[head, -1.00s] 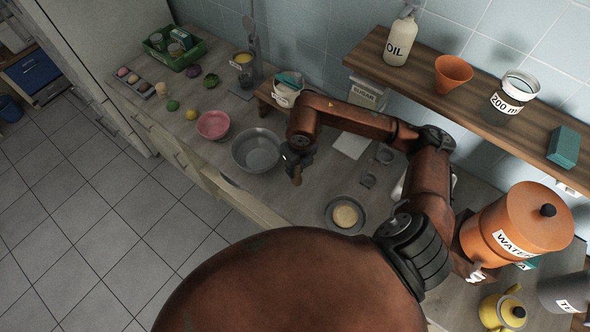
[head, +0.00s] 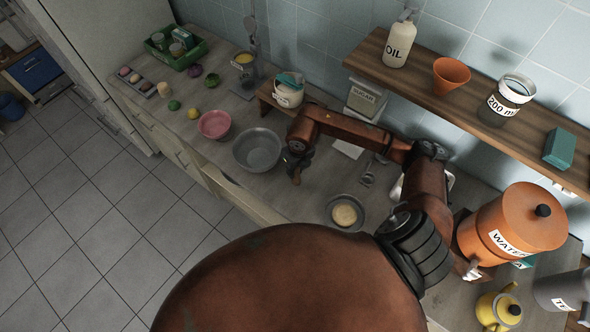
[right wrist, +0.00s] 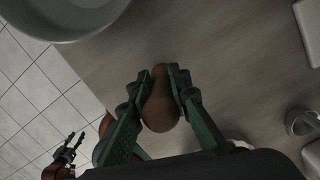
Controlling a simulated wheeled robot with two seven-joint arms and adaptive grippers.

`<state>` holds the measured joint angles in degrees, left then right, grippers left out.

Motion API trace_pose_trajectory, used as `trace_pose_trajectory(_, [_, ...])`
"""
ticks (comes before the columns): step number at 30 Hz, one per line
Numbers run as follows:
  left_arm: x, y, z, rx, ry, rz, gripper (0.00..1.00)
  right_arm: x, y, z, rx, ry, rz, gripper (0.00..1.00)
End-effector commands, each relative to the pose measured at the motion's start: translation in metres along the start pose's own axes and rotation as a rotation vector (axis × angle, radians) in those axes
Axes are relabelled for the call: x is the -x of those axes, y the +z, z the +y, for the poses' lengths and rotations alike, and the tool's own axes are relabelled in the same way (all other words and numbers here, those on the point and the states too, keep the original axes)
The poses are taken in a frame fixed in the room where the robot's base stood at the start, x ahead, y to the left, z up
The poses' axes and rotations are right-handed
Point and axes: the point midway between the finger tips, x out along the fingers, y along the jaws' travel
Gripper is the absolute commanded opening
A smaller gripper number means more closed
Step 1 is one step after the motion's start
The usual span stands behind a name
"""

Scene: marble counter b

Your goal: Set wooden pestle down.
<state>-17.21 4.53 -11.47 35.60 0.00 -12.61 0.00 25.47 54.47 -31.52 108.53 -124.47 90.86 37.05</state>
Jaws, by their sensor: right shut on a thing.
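The wooden pestle (right wrist: 160,104) is a brown, rounded piece between the green fingers of my right gripper (right wrist: 158,88) in the right wrist view. My right gripper is shut on it, over the counter near the front edge. In the head view the pestle (head: 296,178) shows as a small brown tip below the dark right gripper (head: 297,162), just right of the grey bowl (head: 257,150). I cannot tell whether the pestle touches the counter. My left gripper (right wrist: 68,150) shows small and dark over the floor in the right wrist view; its opening is unclear.
A small grey dish with yellowish contents (head: 345,214) stands to the right. Measuring cups (head: 369,172) lie behind it. A pink bowl (head: 214,124) stands left of the grey bowl. Bare counter (head: 300,207) lies between the gripper and the dish.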

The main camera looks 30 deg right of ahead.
Motion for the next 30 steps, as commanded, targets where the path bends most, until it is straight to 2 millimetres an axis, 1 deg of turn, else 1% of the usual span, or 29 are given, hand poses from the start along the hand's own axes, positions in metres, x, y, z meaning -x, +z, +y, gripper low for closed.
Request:
trace_pose_trajectory(1, [-0.003,0.001,0.0,0.0,0.0,0.0,0.4,-0.003,-0.001,0.0,0.0,0.0,0.0,0.0])
trace_pose_trajectory(2, [-0.003,0.001,0.0,0.0,0.0,0.0,0.4,-0.003,-0.001,0.0,0.0,0.0,0.001,0.18])
trace_pose_trajectory(9, [-0.002,0.001,-0.001,0.0,-0.001,0.0,0.4,-0.002,0.0,0.0,0.0,0.0,0.0,0.34])
trace_pose_trajectory(17, [-0.002,0.001,-0.001,0.0,-0.001,-0.001,0.4,-0.001,0.0,0.0,0.0,0.0,0.0,0.34])
trace_pose_trajectory(20, [0.002,0.0,-0.001,0.0,-0.001,-0.001,0.4,0.002,0.0,0.0,0.0,0.0,0.0,0.34])
trace_pose_trajectory(23, [0.01,-0.001,-0.001,0.0,-0.001,-0.001,0.4,0.016,0.001,0.0,0.001,0.0,-0.002,0.34])
trace_pose_trajectory(26, [0.023,-0.003,-0.002,0.0,-0.001,0.0,0.4,0.036,0.001,0.0,0.0,0.0,-0.002,0.34])
trace_pose_trajectory(30, [0.04,-0.005,-0.002,0.0,-0.001,0.002,0.4,0.068,0.001,0.0,0.002,-0.001,-0.002,0.34])
